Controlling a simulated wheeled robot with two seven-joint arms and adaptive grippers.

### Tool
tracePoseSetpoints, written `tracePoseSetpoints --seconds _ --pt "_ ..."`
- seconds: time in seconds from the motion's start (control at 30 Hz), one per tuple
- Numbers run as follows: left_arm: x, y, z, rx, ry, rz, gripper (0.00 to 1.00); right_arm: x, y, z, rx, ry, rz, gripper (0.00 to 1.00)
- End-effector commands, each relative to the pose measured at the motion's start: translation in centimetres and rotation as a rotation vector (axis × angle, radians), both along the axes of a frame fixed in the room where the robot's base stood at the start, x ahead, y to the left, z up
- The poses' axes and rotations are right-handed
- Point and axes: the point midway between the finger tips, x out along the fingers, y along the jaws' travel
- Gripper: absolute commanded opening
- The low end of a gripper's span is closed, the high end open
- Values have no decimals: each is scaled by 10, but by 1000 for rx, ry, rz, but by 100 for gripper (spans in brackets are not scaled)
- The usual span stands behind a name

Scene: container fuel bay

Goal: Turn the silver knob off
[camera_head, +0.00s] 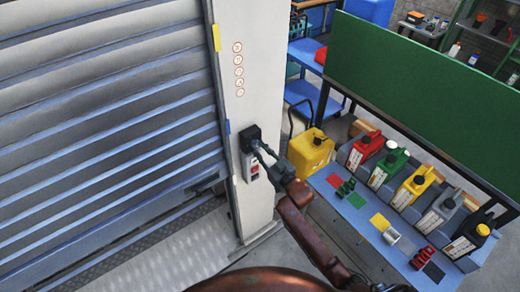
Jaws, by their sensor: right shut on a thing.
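A black switch box (249,133) is mounted on the pale pillar beside the shutter. My right gripper (257,147) reaches up to it from the lower right, with its fingertips at the front of the box. The fingers are shut on the silver knob there; the knob itself is too small and too covered by the fingers to make out, so its turn angle cannot be told. My left gripper is out of view.
A small panel with red parts (252,172) sits just below the box on the pillar (246,70). A ribbed metal shutter (105,110) fills the left. At right, a yellow canister (310,150) and a blue bench (350,210) with several coloured jugs stand close to my right arm.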

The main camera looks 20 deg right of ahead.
Motion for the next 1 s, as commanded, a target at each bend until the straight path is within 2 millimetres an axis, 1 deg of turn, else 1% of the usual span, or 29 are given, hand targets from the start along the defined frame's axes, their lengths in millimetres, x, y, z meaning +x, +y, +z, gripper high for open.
tracePoseSetpoints --seconds 0.27,0.47,0.67,1.0 --pt "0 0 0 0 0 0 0 0 0 0 -23 -7 1 0" --pt "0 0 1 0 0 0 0 0 0 -1 -107 -38 0 0" --pt "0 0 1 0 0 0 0 0 1 -1 -256 -92 2 0" --pt "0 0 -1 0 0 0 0 0 2 -2 -560 -202 2 0"
